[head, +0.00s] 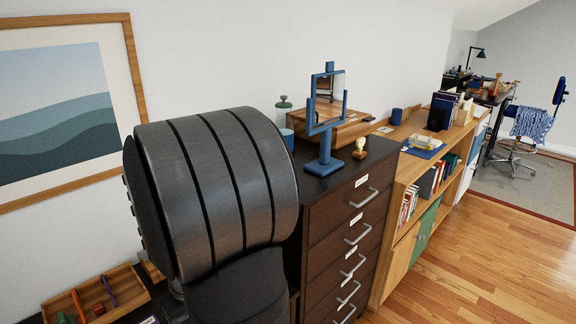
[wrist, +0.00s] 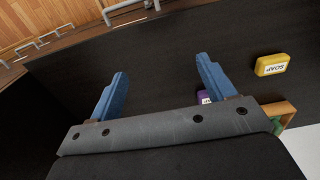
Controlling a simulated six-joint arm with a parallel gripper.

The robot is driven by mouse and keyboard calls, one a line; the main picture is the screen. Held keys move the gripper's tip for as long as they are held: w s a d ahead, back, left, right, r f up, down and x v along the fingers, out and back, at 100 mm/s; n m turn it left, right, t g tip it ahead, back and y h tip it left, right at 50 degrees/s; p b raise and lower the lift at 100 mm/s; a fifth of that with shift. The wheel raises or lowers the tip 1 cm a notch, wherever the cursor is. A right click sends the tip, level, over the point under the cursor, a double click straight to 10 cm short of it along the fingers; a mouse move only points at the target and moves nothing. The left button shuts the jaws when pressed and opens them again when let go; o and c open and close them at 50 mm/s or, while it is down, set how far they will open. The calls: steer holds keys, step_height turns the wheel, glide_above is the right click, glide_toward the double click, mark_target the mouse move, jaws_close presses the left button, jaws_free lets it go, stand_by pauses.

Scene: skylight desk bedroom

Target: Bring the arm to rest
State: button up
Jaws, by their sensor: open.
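My gripper (wrist: 160,90) shows in the wrist view with its two blue fingers spread wide apart. It is open, with nothing held between the fingers. It hangs over a dark cabinet top (wrist: 150,62). In the head view a large dark grey rounded part of my arm fills the middle left and hides what lies behind it. The gripper's fingers do not show in the head view.
The dark drawer cabinet (head: 345,235) bears a blue-framed mirror (head: 326,120). A wooden tray (head: 100,300) sits lower left. Open wooden floor (head: 480,250) lies right.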

steer(key=a+f, duration=0.1)
steer(key=a, duration=0.2)
steer(key=s+a+f, duration=0.1)
steer(key=a+f, duration=0.1)
steer(key=s+a+f, duration=0.1)
steer(key=a+f, duration=0.1)
steer(key=a, duration=0.1)
steer(key=shift+s+a+f, duration=0.15)
steer(key=shift+a+f, duration=0.1)
steer(key=shift+a, duration=0.1)
steer(key=shift+a+f, duration=0.3)
steer(key=shift+f, duration=0.3)
steer(key=shift+r, duration=0.1)
steer(key=shift+d+r, duration=0.15)
steer(key=shift+r, duration=0.05)
steer(key=w+d+r, duration=0.3)
steer(key=d+r, duration=0.4)
steer(key=d, duration=0.4)
steer(key=shift+s+a+r, duration=0.15)
steer(key=shift+a, duration=0.9)
steer(key=shift+s+a+r, duration=0.1)
steer(key=shift+a, duration=0.95)
